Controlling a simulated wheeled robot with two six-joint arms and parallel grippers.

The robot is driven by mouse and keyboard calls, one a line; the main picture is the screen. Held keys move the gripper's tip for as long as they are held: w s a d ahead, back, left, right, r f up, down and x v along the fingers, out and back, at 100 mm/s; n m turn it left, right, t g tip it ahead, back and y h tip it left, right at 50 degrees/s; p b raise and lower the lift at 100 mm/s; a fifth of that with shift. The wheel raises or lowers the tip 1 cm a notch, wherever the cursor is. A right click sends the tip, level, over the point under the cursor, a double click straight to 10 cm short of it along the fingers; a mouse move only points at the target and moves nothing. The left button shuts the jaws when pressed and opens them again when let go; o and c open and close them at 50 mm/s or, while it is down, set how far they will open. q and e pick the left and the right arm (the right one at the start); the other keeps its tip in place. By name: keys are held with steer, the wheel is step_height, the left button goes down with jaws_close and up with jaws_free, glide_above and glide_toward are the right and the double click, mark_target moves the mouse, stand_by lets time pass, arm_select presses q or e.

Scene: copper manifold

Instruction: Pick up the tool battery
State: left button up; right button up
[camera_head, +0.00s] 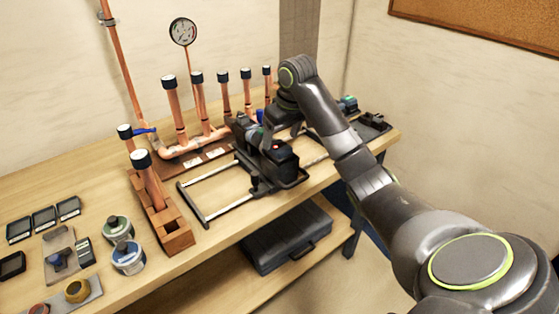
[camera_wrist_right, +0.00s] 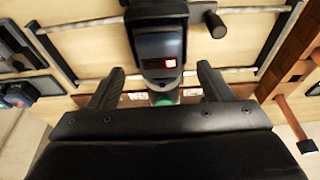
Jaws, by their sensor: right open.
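A dark block with a small lit red square, which looks like the tool battery (camera_wrist_right: 160,50), is at the top middle of the right wrist view. My right gripper (camera_wrist_right: 160,82) is open, with one finger to each side of the block's near end and visible gaps. In the head view the right gripper (camera_head: 262,140) is over the bench beside the block, its fingertips hard to make out. My left gripper is not in view.
Upright copper pipes (camera_head: 171,105) with black caps stand behind and left of the block. A metal rail frame (camera_head: 215,178) lies around it. A wooden block (camera_head: 165,222), cans (camera_head: 128,258) and small trays are at left. A dark case (camera_head: 287,236) is on the lower shelf.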

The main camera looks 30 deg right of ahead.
steer(key=p+x, duration=0.1)
steer(key=x, duration=0.2)
steer(key=shift+s, duration=0.1)
steer(key=shift+r, duration=0.15)
steer(key=c, duration=1.1)
